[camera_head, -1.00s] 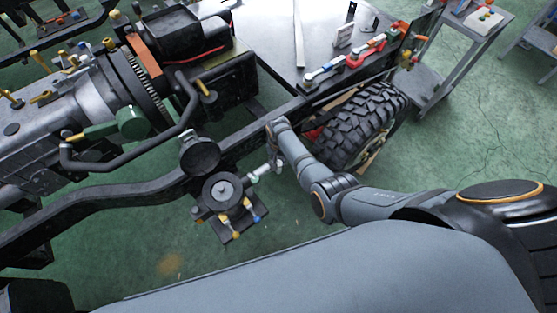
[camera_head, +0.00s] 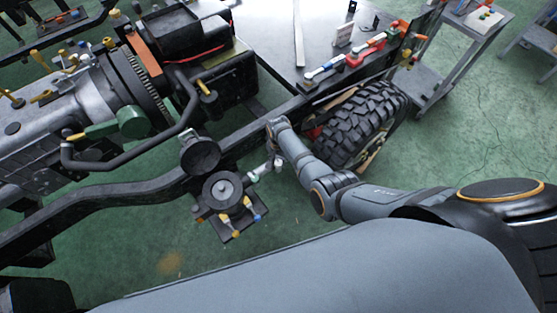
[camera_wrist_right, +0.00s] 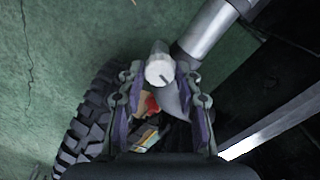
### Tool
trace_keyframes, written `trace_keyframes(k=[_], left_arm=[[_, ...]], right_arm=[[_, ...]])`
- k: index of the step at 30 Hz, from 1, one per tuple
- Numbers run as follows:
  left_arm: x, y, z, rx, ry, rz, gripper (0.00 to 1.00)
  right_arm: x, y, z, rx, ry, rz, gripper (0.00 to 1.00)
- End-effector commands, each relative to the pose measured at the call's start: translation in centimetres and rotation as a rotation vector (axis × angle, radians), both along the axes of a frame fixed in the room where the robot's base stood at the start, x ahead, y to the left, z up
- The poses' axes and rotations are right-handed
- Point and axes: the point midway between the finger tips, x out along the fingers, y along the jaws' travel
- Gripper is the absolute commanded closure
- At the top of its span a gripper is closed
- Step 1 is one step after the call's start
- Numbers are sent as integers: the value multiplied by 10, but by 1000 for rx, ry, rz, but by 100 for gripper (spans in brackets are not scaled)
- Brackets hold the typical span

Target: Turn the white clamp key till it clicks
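The white clamp key's round end (camera_wrist_right: 160,70) shows between the fingertips in the right wrist view, with a grey wedge-shaped part just below it. In the head view, a small pale part (camera_head: 254,177) sits beside the dark round mount under the frame rail. My right gripper (camera_head: 271,166) reaches this part from the upper right. In the right wrist view, my right gripper (camera_wrist_right: 160,72) has its fingers apart, one on each side of the key. Contact with the key is not clear. My left gripper is not in view.
The dark chassis rail (camera_head: 120,190) runs just left of the right gripper. A knobbly tyre (camera_head: 362,122) stands close behind my right forearm. Yellow and blue fittings (camera_head: 236,226) hang below the mount. A workbench (camera_head: 275,40) with tools lies beyond.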

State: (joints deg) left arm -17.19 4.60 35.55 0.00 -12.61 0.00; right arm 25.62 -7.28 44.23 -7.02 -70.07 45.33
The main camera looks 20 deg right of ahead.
Motion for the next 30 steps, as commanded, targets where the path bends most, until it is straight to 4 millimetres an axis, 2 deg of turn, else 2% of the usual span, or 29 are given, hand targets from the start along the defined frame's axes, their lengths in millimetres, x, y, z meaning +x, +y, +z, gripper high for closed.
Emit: trace_keyframes(k=[1,3,12,16,20,24,30], left_arm=[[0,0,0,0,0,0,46],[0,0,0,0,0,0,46],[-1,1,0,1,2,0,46],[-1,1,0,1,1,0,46],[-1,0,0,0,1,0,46],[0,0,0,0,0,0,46],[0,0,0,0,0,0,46]], right_arm=[[0,0,0,0,0,0,55],[0,0,0,0,0,0,46],[0,0,1,1,1,1,46],[0,1,10,1,0,1,46],[-1,1,33,2,-2,1,46],[1,1,69,3,-5,-1,46],[0,0,107,1,-1,1,46]])
